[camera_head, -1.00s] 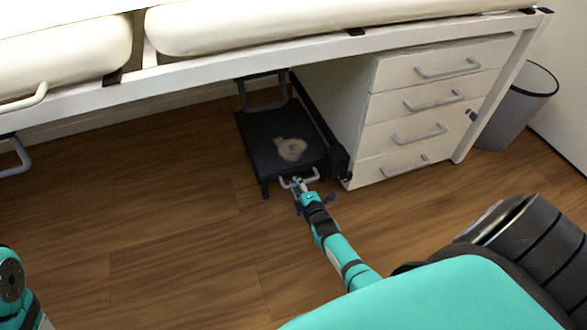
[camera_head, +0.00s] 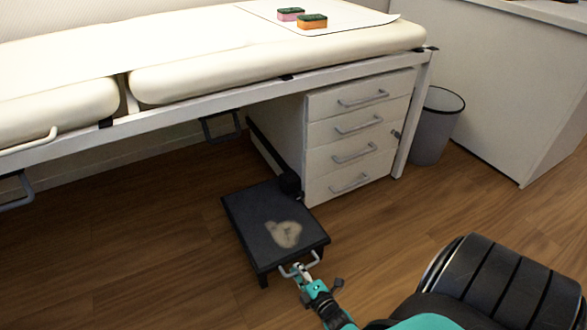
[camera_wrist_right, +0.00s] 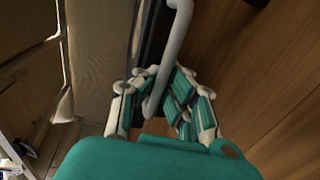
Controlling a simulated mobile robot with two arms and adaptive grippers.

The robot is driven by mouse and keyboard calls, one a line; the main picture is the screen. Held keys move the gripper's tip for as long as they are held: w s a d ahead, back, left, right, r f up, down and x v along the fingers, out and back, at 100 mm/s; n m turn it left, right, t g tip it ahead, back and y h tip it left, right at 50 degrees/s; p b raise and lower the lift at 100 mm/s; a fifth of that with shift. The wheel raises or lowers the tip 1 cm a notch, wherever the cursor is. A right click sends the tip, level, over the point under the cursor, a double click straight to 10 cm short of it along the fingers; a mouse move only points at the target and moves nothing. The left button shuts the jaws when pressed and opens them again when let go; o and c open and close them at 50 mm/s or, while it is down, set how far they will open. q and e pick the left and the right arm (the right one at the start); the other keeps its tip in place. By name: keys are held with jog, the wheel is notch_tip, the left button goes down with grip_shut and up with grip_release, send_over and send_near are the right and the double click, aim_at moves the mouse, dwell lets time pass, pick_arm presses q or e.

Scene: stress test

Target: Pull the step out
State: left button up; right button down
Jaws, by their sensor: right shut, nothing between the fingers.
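The step (camera_head: 265,218) is a low black platform with a pale worn patch on top. It stands on the floor, out in front of the bed frame, with a light grey handle (camera_head: 287,272) on its near side. My right gripper (camera_head: 304,275) is at this handle, and its fingers are shut. In the right wrist view the handle bar (camera_wrist_right: 178,45) runs down to the fingers of the gripper (camera_wrist_right: 162,100). The fingers hide part of the bar. My left gripper is out of view.
The padded bed (camera_head: 270,75) stands behind the step. A white drawer unit (camera_head: 350,155) is under it, with a grey bin (camera_head: 437,128) to the right. Two sponges (camera_head: 302,18) lie on the bed. The wooden floor (camera_head: 130,235) left of the step is clear.

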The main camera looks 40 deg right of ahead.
jog(key=shift+s+a, duration=0.2)
jog(key=shift+s, duration=0.45)
jog(key=c, duration=2)
grip_release()
jog(key=o, duration=0.6)
